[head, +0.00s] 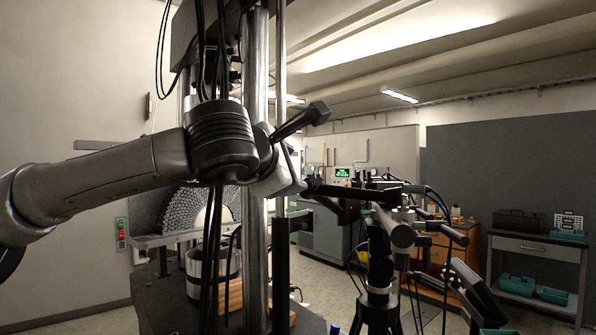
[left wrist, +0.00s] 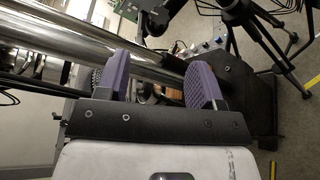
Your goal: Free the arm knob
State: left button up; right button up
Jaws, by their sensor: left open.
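My left gripper (head: 314,186) is at the end of the arm from the left, in front of the steel columns in the head view. In the left wrist view its purple-padded fingers (left wrist: 158,80) stand wide apart and hold nothing. A polished steel column (left wrist: 75,40) runs slantwise behind the fingers. A dark block (left wrist: 238,85) shows beside the right finger; I cannot tell if they touch. In the head view a black jointed arm on a tripod (head: 380,270) stands right of the gripper, with a grey cylinder (head: 402,235). I cannot pick out the arm knob for certain. My right gripper is not in view.
The machine's steel column (head: 257,90) and hanging black cables (head: 208,230) stand close to my left arm. A grey cart (head: 537,245) with teal boxes is at the right. Open floor (head: 325,275) lies between machine and tripod.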

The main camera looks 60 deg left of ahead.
pick_arm(q)
jog(key=shift+s+d+r, duration=0.15)
jog(key=shift+s+d, duration=0.25)
jog(key=shift+s, duration=0.1)
